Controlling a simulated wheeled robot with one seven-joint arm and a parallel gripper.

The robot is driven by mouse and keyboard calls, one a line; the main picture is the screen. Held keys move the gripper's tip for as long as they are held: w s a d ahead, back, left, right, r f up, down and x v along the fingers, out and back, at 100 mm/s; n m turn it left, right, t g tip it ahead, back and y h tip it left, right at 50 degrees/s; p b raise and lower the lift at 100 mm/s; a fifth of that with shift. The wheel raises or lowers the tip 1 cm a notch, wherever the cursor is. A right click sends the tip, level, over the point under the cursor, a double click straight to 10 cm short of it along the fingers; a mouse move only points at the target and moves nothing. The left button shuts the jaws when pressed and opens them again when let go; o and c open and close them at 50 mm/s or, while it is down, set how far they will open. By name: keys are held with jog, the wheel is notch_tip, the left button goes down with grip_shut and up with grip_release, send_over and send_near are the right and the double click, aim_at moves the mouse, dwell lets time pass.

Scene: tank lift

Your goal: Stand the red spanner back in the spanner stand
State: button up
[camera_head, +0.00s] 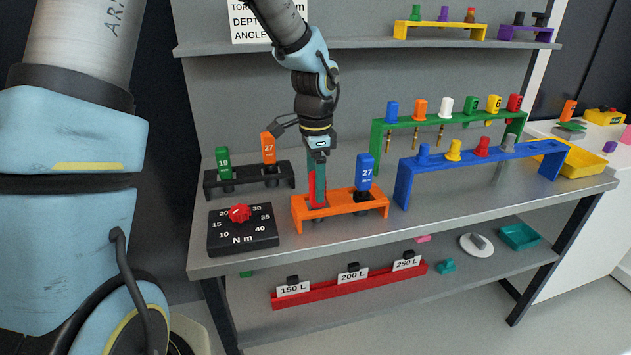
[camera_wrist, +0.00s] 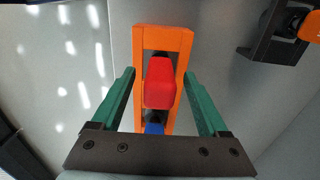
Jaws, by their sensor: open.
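The red spanner (camera_head: 318,188) stands upright at the left place of the orange stand (camera_head: 345,209) on the bench. In the wrist view the spanner's red top (camera_wrist: 160,82) lies between the green fingers of my gripper (camera_wrist: 160,72), with a gap on each side. In the head view my gripper (camera_head: 317,178) points down over the spanner, open and partly hiding it. A blue spanner (camera_head: 365,173) marked 27 stands at the right place of the same stand. How deep the red spanner sits is hidden.
A black stand (camera_head: 248,182) with green and orange spanners is behind left. A black dial box (camera_head: 242,236) with a red knob is front left. A blue rack (camera_head: 403,187) and a green rack (camera_head: 376,139) stand right. A shelf (camera_head: 368,43) runs above.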

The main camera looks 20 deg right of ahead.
dwell(0.3)
notch_tip(320, 180, up, 9)
jog(key=p, duration=0.8)
jog(key=shift+r, duration=0.1)
jog(key=s+a+n+b, duration=0.1)
jog(key=s+a+n, duration=0.1)
jog(key=a+n, duration=0.7)
jog(key=s+a+n+t, duration=0.1)
jog(key=a+n, duration=0.8)
jog(key=a, duration=1.1)
jog(key=shift+s+a+r+t+b, duration=0.3)
jog(key=shift+s+a+r+b, duration=0.1)
jog(key=shift+s, duration=0.1)
